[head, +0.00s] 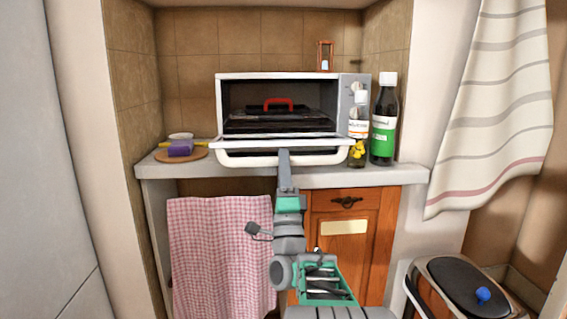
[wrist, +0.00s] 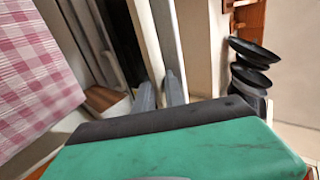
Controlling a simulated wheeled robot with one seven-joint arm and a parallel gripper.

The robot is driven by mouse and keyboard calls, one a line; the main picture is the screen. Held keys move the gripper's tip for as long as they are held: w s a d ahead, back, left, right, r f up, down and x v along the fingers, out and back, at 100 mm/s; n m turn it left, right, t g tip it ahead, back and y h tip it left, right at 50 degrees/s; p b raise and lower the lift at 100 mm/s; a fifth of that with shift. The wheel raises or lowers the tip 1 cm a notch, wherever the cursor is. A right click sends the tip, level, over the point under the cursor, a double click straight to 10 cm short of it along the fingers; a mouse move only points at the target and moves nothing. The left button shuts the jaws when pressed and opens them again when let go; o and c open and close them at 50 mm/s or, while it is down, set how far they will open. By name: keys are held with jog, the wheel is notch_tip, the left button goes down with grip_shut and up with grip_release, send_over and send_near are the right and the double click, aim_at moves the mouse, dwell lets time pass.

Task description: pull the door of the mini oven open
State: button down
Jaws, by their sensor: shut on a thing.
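The white mini oven (head: 293,76) stands on the counter. Its door (head: 235,158) is swung down at the front, showing the dark inside with a rack and a red-handled thing (head: 279,104). My gripper (head: 284,153) reaches up from below to the middle of the door's white front edge. In the wrist view, my gripper's two fingers (wrist: 160,92) are close together at a pale bar of the door (wrist: 166,45), shut on it. The exact contact is partly hidden by the fingers.
A dark bottle with a green label (head: 384,135), a white-capped bottle (head: 359,118) and a small jar with yellow things (head: 357,154) stand right of the door. A purple block (head: 180,148) lies on a round board at left. A checked cloth (head: 220,250) hangs below the counter (head: 400,178).

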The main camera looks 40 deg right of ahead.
jog(key=c, duration=1.7)
grip_release()
jog(key=shift+w+d+f, duration=0.1)
jog(key=shift+w+f, duration=0.05)
jog(key=shift+w, duration=0.05)
jog(key=b+v, duration=0.4)
jog(key=v, duration=0.3)
jog(key=shift+s+f, duration=0.25)
jog(key=shift+f, duration=0.05)
